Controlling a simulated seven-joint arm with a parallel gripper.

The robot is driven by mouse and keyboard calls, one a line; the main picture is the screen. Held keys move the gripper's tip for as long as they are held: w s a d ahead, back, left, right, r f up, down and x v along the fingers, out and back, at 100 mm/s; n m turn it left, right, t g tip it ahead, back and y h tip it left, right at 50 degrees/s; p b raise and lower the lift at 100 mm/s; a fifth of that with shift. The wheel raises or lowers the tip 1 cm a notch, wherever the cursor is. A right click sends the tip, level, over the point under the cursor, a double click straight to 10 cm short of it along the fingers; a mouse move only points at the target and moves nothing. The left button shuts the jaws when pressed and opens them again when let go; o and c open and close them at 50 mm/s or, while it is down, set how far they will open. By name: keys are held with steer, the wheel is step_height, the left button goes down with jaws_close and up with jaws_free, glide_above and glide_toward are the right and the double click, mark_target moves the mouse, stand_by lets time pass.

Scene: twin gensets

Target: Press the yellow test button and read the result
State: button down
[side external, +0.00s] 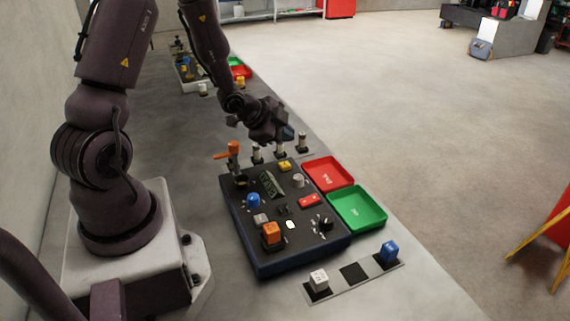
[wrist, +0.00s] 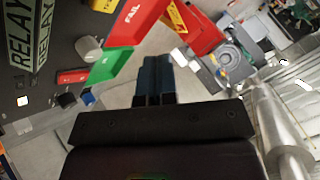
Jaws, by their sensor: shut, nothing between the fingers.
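The yellow button (side external: 285,166) sits near the far edge of the dark control panel (side external: 262,262). My gripper (side external: 287,133) is above and beyond the button in the side view, apart from it. Its blue fingers (wrist: 155,80) are shut and empty in the wrist view. A small white square (side external: 291,225), bright like a lamp, shows on the panel; a white square also shows in the wrist view (wrist: 22,101).
An orange-handled lever (side external: 233,154), a blue knob (side external: 253,200) and an orange block (side external: 271,234) stand on the panel. A red FAIL tray (side external: 328,172) and a green tray (side external: 357,208) adjoin it. Several posts (side external: 302,143) stand behind.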

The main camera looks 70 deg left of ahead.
mark_target(285, 165)
steer(key=shift+f, duration=2.6)
steer(key=shift+f, duration=0.4)
steer(key=shift+f, duration=0.45)
stand_by(0.5)
steer(key=shift+r, duration=0.9)
steer(key=shift+r, duration=2.5)
